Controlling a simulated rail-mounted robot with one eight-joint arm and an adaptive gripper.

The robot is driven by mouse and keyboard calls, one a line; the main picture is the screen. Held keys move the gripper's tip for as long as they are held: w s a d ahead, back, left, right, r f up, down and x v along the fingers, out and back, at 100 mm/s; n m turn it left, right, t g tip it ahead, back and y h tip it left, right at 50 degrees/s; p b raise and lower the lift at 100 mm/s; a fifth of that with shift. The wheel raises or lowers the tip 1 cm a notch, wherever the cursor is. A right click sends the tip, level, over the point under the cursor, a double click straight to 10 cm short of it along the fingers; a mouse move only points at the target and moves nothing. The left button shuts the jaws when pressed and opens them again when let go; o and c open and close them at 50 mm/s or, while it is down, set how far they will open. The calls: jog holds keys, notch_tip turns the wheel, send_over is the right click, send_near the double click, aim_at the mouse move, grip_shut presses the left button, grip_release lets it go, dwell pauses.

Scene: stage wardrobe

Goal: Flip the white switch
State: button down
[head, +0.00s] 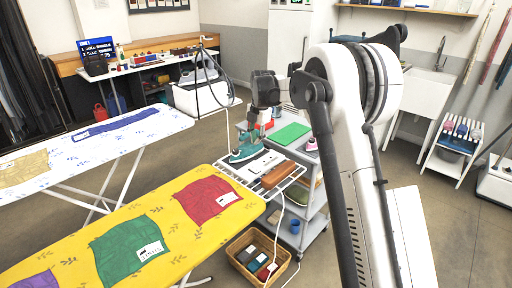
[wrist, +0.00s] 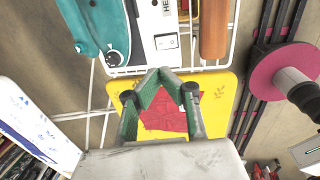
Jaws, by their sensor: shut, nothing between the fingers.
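A white switch (wrist: 166,42) shows in the wrist view on the near end of a white box (wrist: 147,22) with a printed label. The same white box (head: 264,162) lies on the wire rack at the end of the yellow ironing board in the head view; the switch is too small to make out there. My gripper (wrist: 159,71) is shut and empty. In the wrist view its fingertips appear just below the switch; I cannot tell how far above it they are. In the head view my gripper (head: 251,133) hangs over the iron and box area, its tips hard to make out.
A teal iron (wrist: 101,28) stands left of the box and a brown block (wrist: 214,28) lies right of it, both close. The white wire rack (wrist: 224,68) borders the yellow ironing board (head: 160,212). A cart with a green mat (head: 290,134) stands behind.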

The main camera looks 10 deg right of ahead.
aim_at(252, 167)
jog(key=f, duration=0.4)
jog(key=w+f, duration=0.1)
jog(key=f, duration=0.3)
jog(key=a+f, duration=0.1)
jog(key=f, duration=0.3)
jog(key=shift+w+f+b, duration=0.2)
jog(key=shift+b, duration=0.1)
jog(key=shift+w+a+f+g+h+b, duration=0.15)
jog(key=shift+f+g+b, duration=0.15)
jog(key=shift+b, duration=0.2)
jog(key=shift+w+f+g+h+b, duration=0.1)
jog(key=shift+f+g+h+b, duration=0.1)
jog(key=shift+f+b, duration=0.25)
jog(key=shift+r, duration=0.1)
jog(key=shift+w+a, duration=0.1)
